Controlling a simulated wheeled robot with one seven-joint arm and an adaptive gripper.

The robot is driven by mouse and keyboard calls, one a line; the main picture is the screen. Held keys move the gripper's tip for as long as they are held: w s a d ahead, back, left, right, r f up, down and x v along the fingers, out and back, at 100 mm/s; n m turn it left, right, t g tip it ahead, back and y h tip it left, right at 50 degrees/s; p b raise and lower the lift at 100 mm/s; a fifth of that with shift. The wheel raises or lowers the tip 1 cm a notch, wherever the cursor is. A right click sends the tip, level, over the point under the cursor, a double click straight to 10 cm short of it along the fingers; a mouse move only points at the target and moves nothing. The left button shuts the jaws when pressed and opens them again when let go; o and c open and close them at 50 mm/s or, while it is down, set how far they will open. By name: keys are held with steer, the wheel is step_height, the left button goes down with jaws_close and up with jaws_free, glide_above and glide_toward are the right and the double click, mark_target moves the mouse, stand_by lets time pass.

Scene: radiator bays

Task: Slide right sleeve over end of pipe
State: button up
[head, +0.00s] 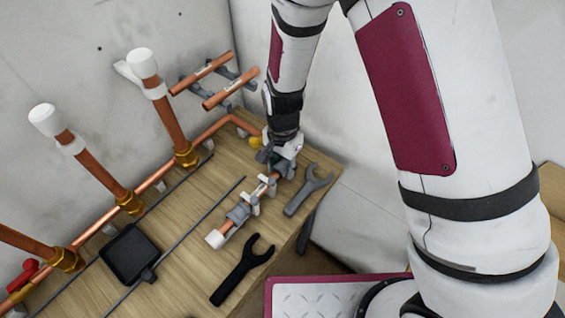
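A short copper pipe (228,226) lies in grey and white holders (238,214) on the wooden bench, with a white sleeve (215,239) at its near left end. My gripper (286,160) is low over the far end of this row, by the holders. The arm and its own body hide its fingertips, so I cannot see whether it grips anything. The right one (172,120) has a white cap (141,62) and a white collar (155,91). The left one (98,172) has a white cap (45,119) and collar (72,145).
Two copper pipes (231,87) rest on wall brackets at the back. A grey wrench (308,190) and a black wrench (243,270) lie on the bench (190,250). A black tray (130,255) and thin dark rods (180,245) lie left. A red-handled valve (22,277) is far left.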

steer(key=shift+c, duration=1.2)
steer(key=shift+s, duration=0.15)
steer(key=shift+s+a+p, duration=0.55)
steer(key=shift+s+a, duration=0.2)
steer(key=shift+s, duration=0.15)
steer(key=o, duration=1)
step_height(320, 180, up, 7)
steer(key=p, duration=0.3)
steer(key=shift+p, duration=0.4)
